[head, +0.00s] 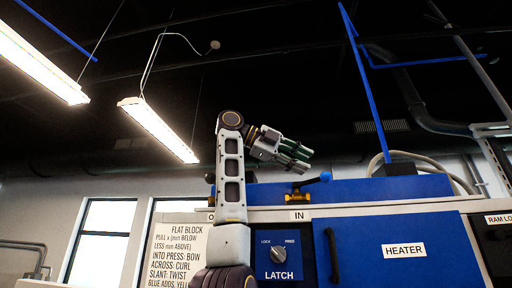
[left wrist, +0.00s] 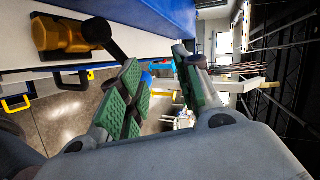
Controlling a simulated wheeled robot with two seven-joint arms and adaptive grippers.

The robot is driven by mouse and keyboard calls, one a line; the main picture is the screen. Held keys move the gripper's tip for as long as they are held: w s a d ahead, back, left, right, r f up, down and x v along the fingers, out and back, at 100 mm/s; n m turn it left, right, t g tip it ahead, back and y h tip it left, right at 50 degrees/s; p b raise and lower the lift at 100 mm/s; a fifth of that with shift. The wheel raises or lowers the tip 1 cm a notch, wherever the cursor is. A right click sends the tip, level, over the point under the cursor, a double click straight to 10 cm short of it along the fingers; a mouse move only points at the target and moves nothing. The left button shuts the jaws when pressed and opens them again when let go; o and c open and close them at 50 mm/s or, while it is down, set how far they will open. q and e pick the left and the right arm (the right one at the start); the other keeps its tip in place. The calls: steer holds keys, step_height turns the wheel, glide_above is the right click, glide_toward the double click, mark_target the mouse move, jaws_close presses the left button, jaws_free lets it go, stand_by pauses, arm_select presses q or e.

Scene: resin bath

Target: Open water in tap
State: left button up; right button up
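A brass tap with a blue lever (head: 297,197) stands above the "IN" label, on top of the blue cabinet. The lever slants up to the right. My left gripper (head: 303,160) is above this tap in the head view, pointing right, with its fingers apart and nothing between them. In the left wrist view, my left gripper (left wrist: 157,58) has its green pads spread. A brass tap body (left wrist: 60,36) with a dark stem is at the upper left there, outside the fingers; I cannot tell which tap it is. A second tap by the "O…" label is mostly hidden behind my left arm. My right gripper is not in view.
The cabinet front has a latch knob (head: 277,253), a dark handle (head: 332,256) and a "HEATER" label (head: 404,250). A sign (head: 178,250) is at the left, partly behind my arm. A blue post (head: 368,85) rises behind the cabinet. Space right of the gripper looks free.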

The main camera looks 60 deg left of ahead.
arm_select(q)
steer(key=s+f+v, duration=0.1)
steer(key=f+v, duration=0.1)
steer(key=v, duration=1.1)
steer(key=shift+s+d+f, duration=0.15)
steer(key=shift+s+f, duration=0.05)
steer(key=shift+s, duration=0.1)
stand_by(1.6)
stand_by(0.7)
